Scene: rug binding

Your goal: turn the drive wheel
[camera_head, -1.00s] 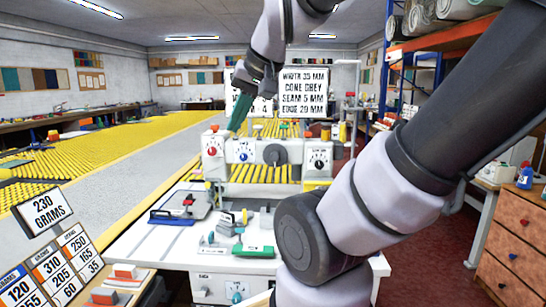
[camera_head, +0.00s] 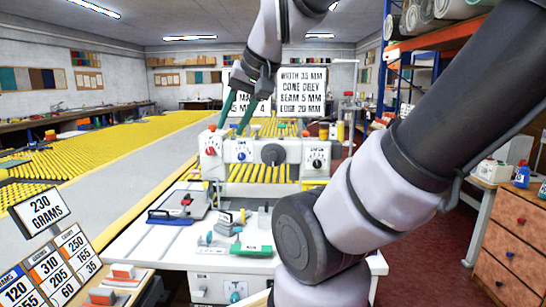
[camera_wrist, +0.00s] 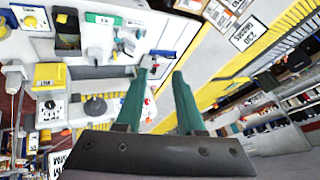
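The drive wheel (camera_head: 273,154), a dark round wheel, is on the front of the white machine (camera_head: 257,150), between a small blue knob and a black knob. It also shows in the wrist view as a dark disc (camera_wrist: 95,105), left of my fingers. My gripper (camera_head: 231,129) has two green fingers, spread apart with nothing between them. It hangs over the machine's left part, above and left of the wheel, and apart from it. In the wrist view the gripper (camera_wrist: 160,74) is also open and empty.
A red knob (camera_head: 210,151), blue knob (camera_head: 241,156) and black knob (camera_head: 317,164) share the machine's front. Sign boards (camera_head: 302,92) stand behind. A white table in front holds a blue tray (camera_head: 179,208) and a green-based tool (camera_head: 252,250).

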